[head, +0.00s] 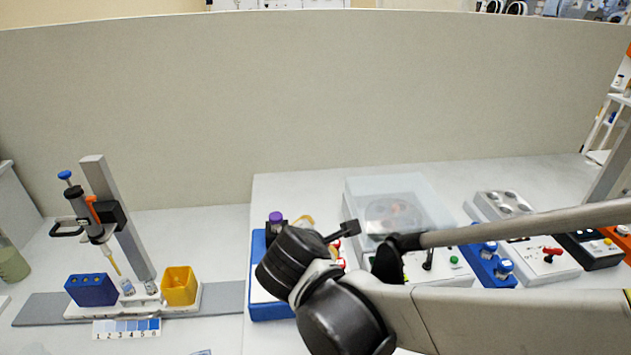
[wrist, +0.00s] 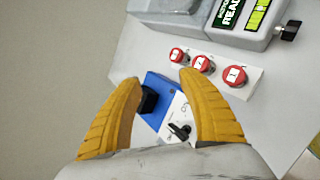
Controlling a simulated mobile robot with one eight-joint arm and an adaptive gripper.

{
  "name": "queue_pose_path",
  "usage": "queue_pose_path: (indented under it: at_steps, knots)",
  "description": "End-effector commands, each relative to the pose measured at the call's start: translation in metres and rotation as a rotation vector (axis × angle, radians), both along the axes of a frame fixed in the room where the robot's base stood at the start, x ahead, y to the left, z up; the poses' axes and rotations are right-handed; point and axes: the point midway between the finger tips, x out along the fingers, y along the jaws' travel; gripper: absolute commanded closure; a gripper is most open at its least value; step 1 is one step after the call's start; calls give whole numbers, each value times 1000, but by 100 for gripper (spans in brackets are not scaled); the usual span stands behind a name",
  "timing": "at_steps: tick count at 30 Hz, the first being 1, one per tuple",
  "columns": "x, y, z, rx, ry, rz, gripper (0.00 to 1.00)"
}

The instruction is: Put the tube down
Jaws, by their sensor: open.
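My gripper (wrist: 160,85) is open in the wrist view, its two yellow fingers spread with no tube between them. Below and between the fingers is a blue device (wrist: 158,82) with a black block (wrist: 148,100) and a white panel with a black knob (wrist: 180,131). In the head view a purple-capped tube (head: 275,217) stands at a black holder on the blue device (head: 257,290); my arm hides part of it. I cannot make out that tube in the wrist view. The fingers are hidden in the head view.

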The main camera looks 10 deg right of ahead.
Motion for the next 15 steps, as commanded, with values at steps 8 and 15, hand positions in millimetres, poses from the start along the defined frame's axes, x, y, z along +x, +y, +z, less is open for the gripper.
queue_pose_path:
  at_steps: [8,15]
  knots:
    - [-95,-94,1,1040,-50,-936,52]
    - [-136,-103,3,1496,-102,-1391,52]
